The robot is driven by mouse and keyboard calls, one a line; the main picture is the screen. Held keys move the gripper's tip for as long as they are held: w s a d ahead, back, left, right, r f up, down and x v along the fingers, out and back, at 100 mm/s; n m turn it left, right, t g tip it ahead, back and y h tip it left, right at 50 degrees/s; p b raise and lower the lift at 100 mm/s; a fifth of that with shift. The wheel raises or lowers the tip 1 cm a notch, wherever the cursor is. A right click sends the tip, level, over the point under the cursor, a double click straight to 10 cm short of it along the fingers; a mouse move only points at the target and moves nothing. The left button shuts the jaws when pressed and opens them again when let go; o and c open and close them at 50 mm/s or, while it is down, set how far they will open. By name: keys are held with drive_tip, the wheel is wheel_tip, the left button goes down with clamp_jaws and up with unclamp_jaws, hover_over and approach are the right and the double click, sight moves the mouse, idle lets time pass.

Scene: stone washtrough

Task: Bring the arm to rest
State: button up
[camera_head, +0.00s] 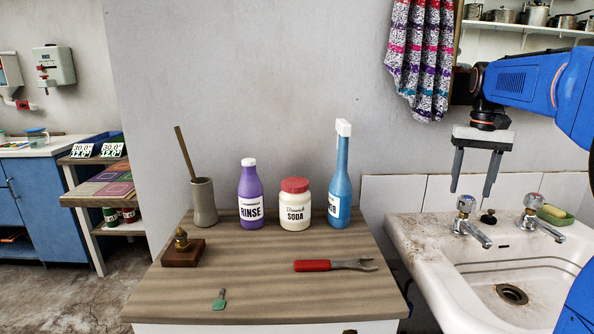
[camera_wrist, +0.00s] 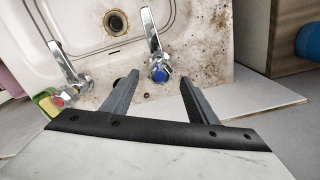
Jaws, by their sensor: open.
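My gripper (camera_head: 471,193) hangs at the right in the head view, with its two fingers pointing down and apart. It is open with nothing between the fingers. It is in front of the tiled wall, above the back edge of the washtrough (camera_head: 410,232). In the wrist view my gripper (camera_wrist: 153,84) shows two separate fingers, with a tap (camera_wrist: 157,62) showing near the gap between them. My blue arm reaches in from the right of the head view.
A wooden-topped cabinet (camera_head: 262,285) bears a purple bottle (camera_head: 250,195), a soda jar (camera_head: 295,207), a blue bottle (camera_head: 340,185), a red-handled wrench (camera_head: 320,266), a grey pot (camera_head: 203,203) and a brass-topped block (camera_head: 182,255). A patterned cloth (camera_head: 420,55) hangs left of my arm.

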sight(468, 197)
wheel_tip(468, 197, down, 4)
drive_tip(key=shift+r, duration=0.15)
drive_tip(key=n, duration=0.6)
drive_tip(key=shift+r, duration=0.1)
drive_tip(key=shift+n, duration=2.8)
drive_tip(key=shift+s+a, duration=0.1)
